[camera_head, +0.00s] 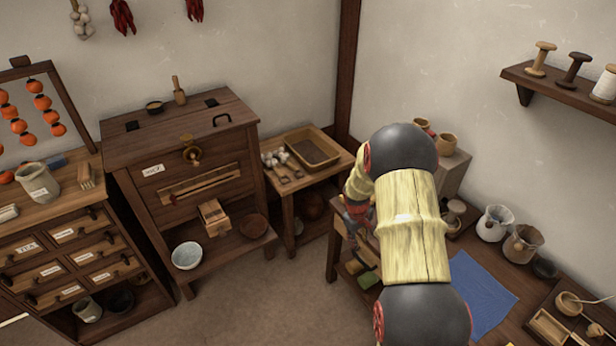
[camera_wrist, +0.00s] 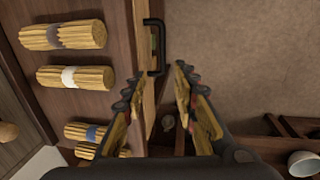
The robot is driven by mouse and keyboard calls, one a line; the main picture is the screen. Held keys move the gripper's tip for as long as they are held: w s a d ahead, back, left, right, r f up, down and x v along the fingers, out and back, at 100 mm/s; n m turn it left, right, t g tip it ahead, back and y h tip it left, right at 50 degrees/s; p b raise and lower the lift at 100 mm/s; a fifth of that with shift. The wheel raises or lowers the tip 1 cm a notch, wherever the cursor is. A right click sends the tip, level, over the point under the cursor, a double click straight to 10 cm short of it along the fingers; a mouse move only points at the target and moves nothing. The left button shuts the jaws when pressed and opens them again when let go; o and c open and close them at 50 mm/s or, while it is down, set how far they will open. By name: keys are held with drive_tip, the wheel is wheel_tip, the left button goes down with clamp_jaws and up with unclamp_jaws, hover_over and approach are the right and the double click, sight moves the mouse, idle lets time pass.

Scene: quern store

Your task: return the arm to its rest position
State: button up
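My arm (camera_head: 413,215) reaches up from the lower right of the head view, over the right-hand table. My gripper (camera_head: 356,225) is at its far end beside that table, partly hidden by the arm. In the wrist view my gripper (camera_wrist: 158,82) is open, its two fingers apart with nothing held between them. A black bar handle (camera_wrist: 153,45) on the edge of a wooden front (camera_wrist: 140,30) shows between and beyond the fingertips. I cannot tell how far it is from them.
Banded bundles of sticks (camera_wrist: 75,76) lie left of the handle. The right-hand table (camera_head: 515,268) holds a blue cloth (camera_head: 483,293) and jars (camera_head: 495,223). A wooden cabinet (camera_head: 140,150) and a small table with a tray (camera_head: 313,148) stand behind. Bare floor (camera_head: 270,300) lies between.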

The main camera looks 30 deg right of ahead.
drive_tip(key=s+a+m+g, duration=0.1)
drive_tip(key=s+a+m, duration=0.15)
drive_tip(key=s, duration=0.25)
drive_tip(key=s+a+r+t, duration=0.2)
drive_tip(key=s+a+r, duration=0.3)
drive_tip(key=a+r, duration=0.4)
drive_tip(key=s+a+r+n+t+y, duration=0.1)
drive_tip(key=s+a+r+t, duration=0.1)
drive_tip(key=s+a+r, duration=0.4)
drive_tip(key=s+a+r+t+y, duration=0.1)
drive_tip(key=s+a+r, duration=0.5)
drive_tip(key=a+r, duration=0.8)
wheel_tip(320, 180, up, 9)
drive_tip(key=shift+s+f+t, duration=0.15)
drive_tip(key=shift+t, duration=0.55)
drive_tip(key=shift+d+n, duration=0.1)
drive_tip(key=shift+n, duration=0.15)
